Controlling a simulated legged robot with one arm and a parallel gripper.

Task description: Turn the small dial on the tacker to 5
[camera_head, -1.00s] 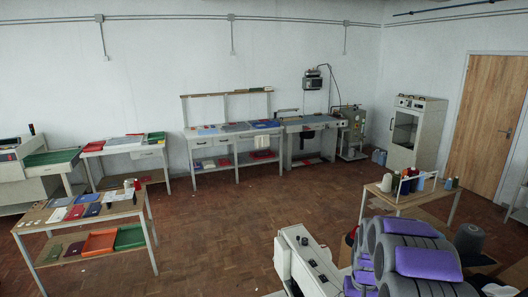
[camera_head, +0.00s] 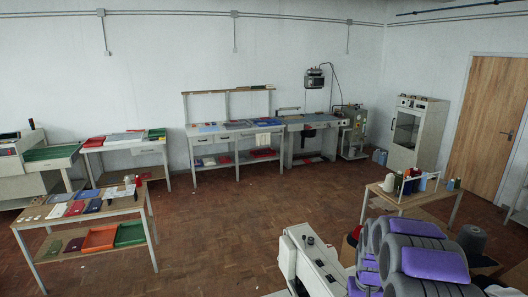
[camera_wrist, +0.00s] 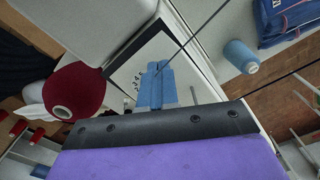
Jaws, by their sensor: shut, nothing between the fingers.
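In the wrist view, the tacker's pale panel (camera_wrist: 180,52) carries small black numerals (camera_wrist: 136,84) in an arc. My gripper (camera_wrist: 158,68) has light blue fingers, shut together and empty, in front of this panel just right of the numerals. The fingers cover the area beside the numerals, so I cannot make out the small dial, its setting or whether I touch it. In the head view, a white machine housing with dark knobs (camera_head: 318,262), seemingly the tacker, stands at the bottom centre; my purple-padded arm is to its right and my gripper is hidden.
In the wrist view, a dark red thread cone (camera_wrist: 88,88) is close on the left and a blue spool (camera_wrist: 240,56) is at upper right. In the head view, a thread table (camera_head: 412,199) stands behind my arm; the middle floor is open.

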